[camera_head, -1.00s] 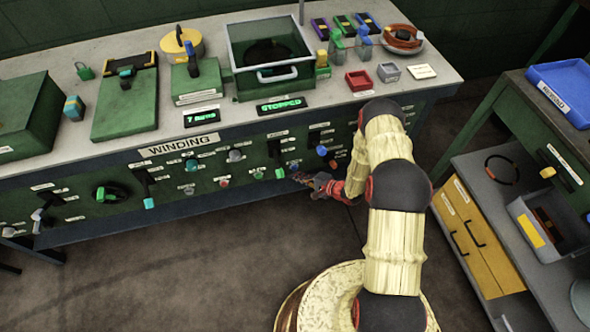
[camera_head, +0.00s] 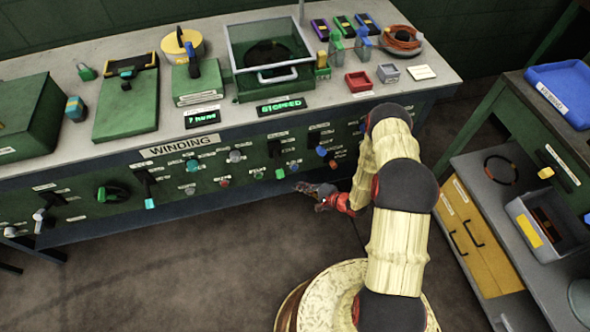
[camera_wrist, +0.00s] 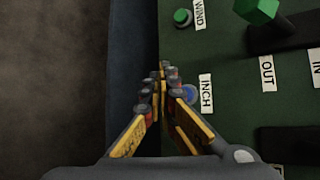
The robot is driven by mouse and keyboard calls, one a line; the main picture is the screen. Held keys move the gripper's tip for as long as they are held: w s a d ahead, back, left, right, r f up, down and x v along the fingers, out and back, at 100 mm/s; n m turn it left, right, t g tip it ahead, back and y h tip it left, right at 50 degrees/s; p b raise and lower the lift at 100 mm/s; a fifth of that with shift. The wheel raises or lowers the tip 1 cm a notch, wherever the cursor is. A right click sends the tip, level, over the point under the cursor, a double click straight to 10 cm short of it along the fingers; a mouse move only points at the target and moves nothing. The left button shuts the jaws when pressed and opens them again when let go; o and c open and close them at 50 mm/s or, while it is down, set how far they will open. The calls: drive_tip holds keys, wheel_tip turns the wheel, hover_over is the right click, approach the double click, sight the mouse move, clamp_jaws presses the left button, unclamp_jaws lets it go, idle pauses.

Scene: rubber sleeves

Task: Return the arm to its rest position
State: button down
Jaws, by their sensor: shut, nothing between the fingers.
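My gripper (camera_head: 312,190) is shut and empty in the head view, just in front of the lower part of the winding bench's control panel. My sleeved arm (camera_head: 395,215) rises from the base and bends toward the bench. In the wrist view my gripper (camera_wrist: 158,80) shows its yellow and dark fingers closed together. They point along the panel's edge, beside a blue button (camera_wrist: 190,94) by the INCH label. Whether the fingers touch the panel cannot be told.
The green control panel (camera_head: 75,212) carries several knobs, levers and buttons. A lever with a green end (camera_wrist: 258,10) is near the gripper's right. A side shelf with yellow drawers (camera_head: 468,240) and a blue tray (camera_head: 565,90) stands right. The floor (camera_head: 180,280) in front is clear.

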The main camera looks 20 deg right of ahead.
idle(0.4)
drive_tip(key=s+a+m+g+y, duration=0.2)
drive_tip(key=s+a+g+y, duration=0.1)
drive_tip(key=s+a, duration=0.4)
drive_tip(key=s+a+r+n+g+y, duration=0.1)
drive_tip(key=s+r+n+g, duration=0.2)
drive_tip(key=s+r+g, duration=0.6)
drive_tip(key=s+d+r+n+h, duration=0.3)
drive_tip(key=r+h, duration=0.1)
drive_tip(key=r, duration=0.7)
drive_tip(key=s+d+r+n+t+h+p, duration=0.1)
drive_tip(key=s+d+r+n+h, duration=0.2)
drive_tip(key=r, duration=0.8)
drive_tip(key=s+d+r+n+h, duration=0.2)
drive_tip(key=d+r+n+h, duration=0.2)
drive_tip(key=r, duration=0.7)
drive_tip(key=s+a+r+n+t, duration=0.1)
drive_tip(key=s+r+t, duration=0.1)
drive_tip(key=r, duration=0.6)
drive_tip(key=s+r+n+t+h+p, duration=0.1)
drive_tip(key=r+t, duration=0.3)
drive_tip(key=r, duration=0.5)
drive_tip(key=shift+s+a+r+n+t, duration=0.25)
drive_tip(key=shift+s+a+n+t, duration=0.05)
drive_tip(key=shift+s+a+n, duration=0.1)
